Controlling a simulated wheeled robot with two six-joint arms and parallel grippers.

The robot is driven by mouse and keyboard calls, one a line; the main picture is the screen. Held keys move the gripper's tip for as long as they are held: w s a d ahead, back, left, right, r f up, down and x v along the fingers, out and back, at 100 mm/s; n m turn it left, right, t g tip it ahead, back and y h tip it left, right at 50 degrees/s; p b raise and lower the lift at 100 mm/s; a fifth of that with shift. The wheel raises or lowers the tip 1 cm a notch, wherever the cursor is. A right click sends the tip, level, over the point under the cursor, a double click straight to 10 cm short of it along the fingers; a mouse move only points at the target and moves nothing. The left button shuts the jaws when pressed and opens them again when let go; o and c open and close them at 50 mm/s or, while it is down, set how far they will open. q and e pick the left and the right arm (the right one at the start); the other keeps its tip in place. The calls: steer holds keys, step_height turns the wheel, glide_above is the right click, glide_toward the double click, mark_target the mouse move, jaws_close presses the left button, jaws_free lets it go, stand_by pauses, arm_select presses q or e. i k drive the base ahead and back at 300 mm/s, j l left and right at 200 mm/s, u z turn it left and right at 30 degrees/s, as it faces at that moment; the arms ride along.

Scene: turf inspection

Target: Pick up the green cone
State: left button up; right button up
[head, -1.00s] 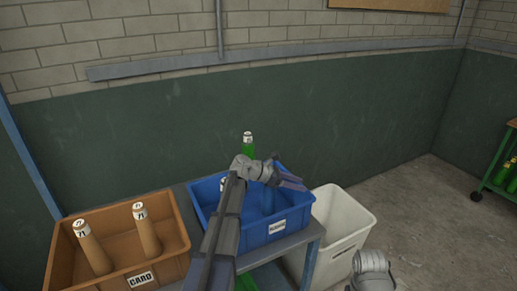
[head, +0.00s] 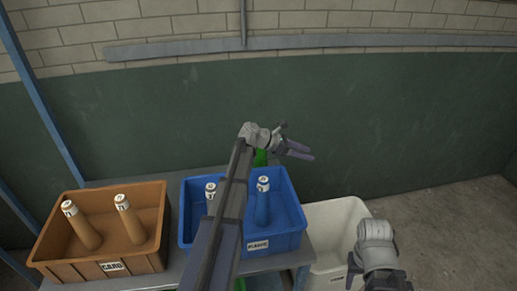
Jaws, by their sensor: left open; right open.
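A narrow green piece (head: 261,157), possibly the green cone, shows at the back of the blue bin (head: 278,245). My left arm and wrist hide most of it, so I cannot tell whether it stands in the bin or behind it. My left gripper (head: 311,152) is open and empty, in front of the dark green wall, above the bin's back right and pointing right, past the green piece. My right gripper (head: 388,284) is open at the bottom edge, partly cut off, in front of the white bin.
A white bin (head: 335,225) stands right of the table (head: 270,264). Floor at right is clear.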

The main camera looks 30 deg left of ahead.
mark_target(261, 159)
steer(key=i+l+u, duration=0.55)
steer(key=l+u, duration=0.25)
steer(key=i+l+u, duration=0.5)
steer(key=k, duration=0.1)
